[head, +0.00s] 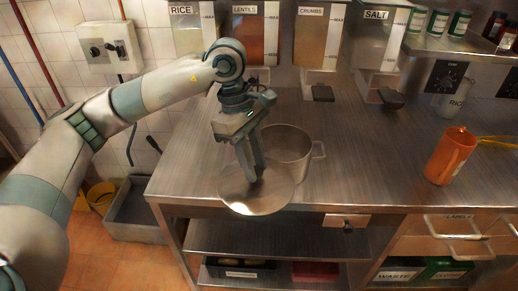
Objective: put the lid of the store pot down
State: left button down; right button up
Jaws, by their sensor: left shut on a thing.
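The lid (257,194) is a round, shiny metal disc in the head view, at the front edge of the steel counter. My left gripper (257,178) points down and is shut on the lid near its middle. The lid overlaps the front of the store pot (288,146) in the picture, and its near rim reaches past the counter edge. The pot is a steel pot with a side handle, standing open on the counter behind the lid. I cannot tell whether the lid touches the counter. My right gripper is not in view.
The steel counter (370,160) is clear to the right of the pot. An orange jug (450,156) stands further right, with a clear cup (450,100) behind it. Dispensers for rice, lentils, crumbs and salt (378,40) line the back. Shelves and drawers are below.

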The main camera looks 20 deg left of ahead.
aim_at(235, 198)
pick_arm(q)
jog(key=s+f+m, duration=0.2)
jog(key=m, duration=0.2)
jog(key=s+a+f+m+g+y, duration=0.1)
jog(key=s+f+m, duration=0.1)
jog(key=m, duration=0.3)
jog(key=s+a+f+m+g+y, duration=0.1)
jog(key=s+f+m, duration=0.1)
jog(key=f+m, duration=0.1)
jog(key=shift+f+m, duration=0.15)
jog(key=shift+m, duration=0.65)
jog(key=shift+s+a+f+m+g+y, duration=0.3)
jog(key=shift+s+f+m+y, duration=0.15)
jog(key=shift+m, duration=0.45)
jog(key=shift+d, duration=0.1)
